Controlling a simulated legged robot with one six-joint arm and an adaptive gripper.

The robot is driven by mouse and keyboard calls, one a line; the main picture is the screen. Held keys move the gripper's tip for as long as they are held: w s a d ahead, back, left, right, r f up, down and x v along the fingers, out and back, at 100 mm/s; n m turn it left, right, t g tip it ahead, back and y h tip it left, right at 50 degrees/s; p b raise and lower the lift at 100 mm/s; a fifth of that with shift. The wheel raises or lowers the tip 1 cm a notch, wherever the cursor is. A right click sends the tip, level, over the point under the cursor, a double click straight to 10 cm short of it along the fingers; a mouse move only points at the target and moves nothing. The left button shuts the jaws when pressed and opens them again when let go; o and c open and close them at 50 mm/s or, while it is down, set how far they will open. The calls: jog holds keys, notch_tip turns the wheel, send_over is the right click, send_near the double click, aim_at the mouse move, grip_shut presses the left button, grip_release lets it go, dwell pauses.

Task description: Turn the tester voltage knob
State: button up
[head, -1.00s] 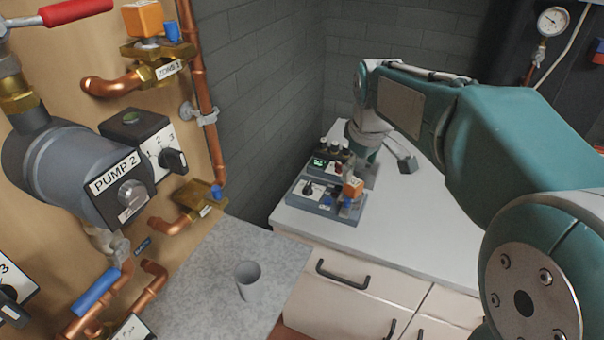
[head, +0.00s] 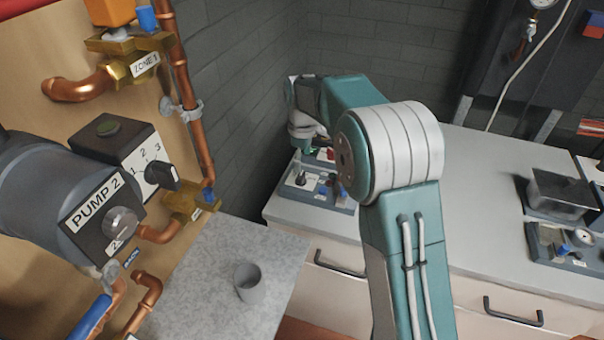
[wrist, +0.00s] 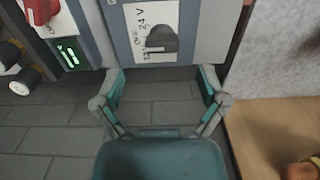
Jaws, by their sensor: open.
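The tester (head: 325,200) is a grey-blue box on the white counter, partly hidden by my arm in the head view. Its dark voltage knob (head: 300,178) sits on a white label. In the wrist view the knob (wrist: 161,40) stands on the label with "OFF" and "24V" print. My gripper (wrist: 162,74) is open and empty, its two fingers spread to either side below the knob in the picture, apart from it. A lit green display (wrist: 70,55) and a red knob (wrist: 42,10) show left of it. My gripper's fingers cannot be made out in the head view.
Pump 2 (head: 60,195) and copper pipes stand on the wooden panel at left. A grey cup (head: 248,283) sits on the speckled worktop (head: 210,260). More devices (head: 560,195) lie on the counter at right. A brick wall is behind the tester.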

aim_at(301, 174)
jog(key=f, duration=0.2)
jog(key=a+f, duration=0.1)
jog(key=f, duration=0.1)
jog(key=shift+f, duration=0.6)
jog(key=shift+d+f, duration=0.2)
jog(key=shift+d, duration=0.2)
jog(key=c, duration=1.2)
